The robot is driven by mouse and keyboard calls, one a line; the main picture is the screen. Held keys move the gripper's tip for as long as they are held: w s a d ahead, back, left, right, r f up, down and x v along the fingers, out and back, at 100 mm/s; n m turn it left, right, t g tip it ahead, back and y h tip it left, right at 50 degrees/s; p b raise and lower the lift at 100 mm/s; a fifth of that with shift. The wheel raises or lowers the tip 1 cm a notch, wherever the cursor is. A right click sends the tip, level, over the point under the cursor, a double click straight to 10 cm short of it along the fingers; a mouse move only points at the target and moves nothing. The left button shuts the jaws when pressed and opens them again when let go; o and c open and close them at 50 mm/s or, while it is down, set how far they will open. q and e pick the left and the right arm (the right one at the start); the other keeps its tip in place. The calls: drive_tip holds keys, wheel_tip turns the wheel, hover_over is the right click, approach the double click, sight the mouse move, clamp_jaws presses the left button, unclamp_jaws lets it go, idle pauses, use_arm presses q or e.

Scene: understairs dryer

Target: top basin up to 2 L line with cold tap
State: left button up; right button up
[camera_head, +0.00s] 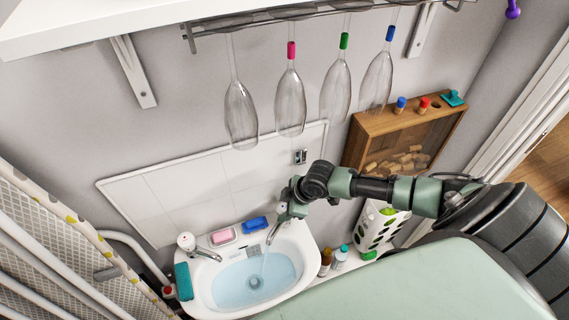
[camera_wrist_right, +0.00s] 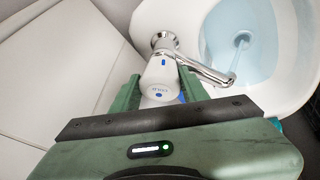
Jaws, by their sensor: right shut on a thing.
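The white basin (camera_head: 306,262) stands against the wall and holds pale blue water (camera_head: 252,282). The cold tap (camera_wrist_right: 162,72) has a white knob with a blue mark and a chrome spout. Its spout (camera_head: 273,234) shows at the basin's right back, with a thin stream falling into the water. My right gripper (camera_head: 287,211) is shut around the knob; its fingers also show either side of it in the right wrist view (camera_wrist_right: 162,92). The water covers the basin's bottom, below the rim. I cannot make out a 2 L line. My left gripper is not in view.
A second tap (camera_head: 189,244) stands at the basin's left back. A pink soap dish (camera_head: 223,237), a blue sponge (camera_head: 255,224) and a teal cloth (camera_head: 184,281) sit on the rim. Small bottles (camera_head: 340,257) stand right of the basin. Glasses (camera_head: 290,103) hang above.

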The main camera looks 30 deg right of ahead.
drive_tip(key=shift+s, duration=0.1)
drive_tip(key=o, duration=1.4)
drive_tip(key=shift+c, duration=0.2)
drive_tip(key=shift+r, duration=0.1)
drive_tip(key=shift+w+r, duration=0.1)
drive_tip(key=shift+w, duration=0.1)
